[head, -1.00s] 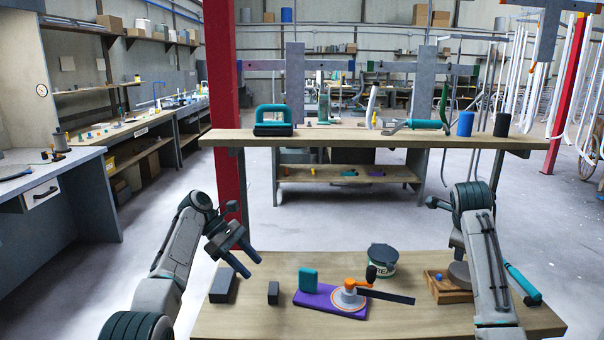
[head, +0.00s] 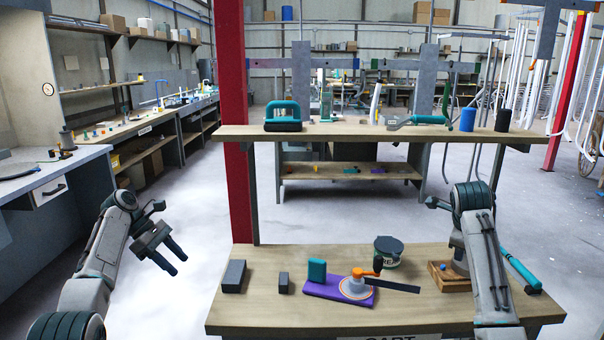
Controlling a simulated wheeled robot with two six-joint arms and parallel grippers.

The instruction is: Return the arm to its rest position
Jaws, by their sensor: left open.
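My left gripper (head: 176,264) is open and empty. It hangs over the bare floor, left of the wooden cart top (head: 330,320), and touches nothing. My left arm (head: 100,250) comes in from the lower left. My right arm (head: 485,250) stands over the right part of the cart top. Its gripper cannot be made out.
On the cart top are dark grey blocks (head: 233,276), a purple board (head: 325,290) with a teal block and an orange-handled tool, a dark-lidded can (head: 388,250) and a wooden tray (head: 440,283). A shelf (head: 350,134) and red post (head: 237,150) stand behind. Floor at left is clear.

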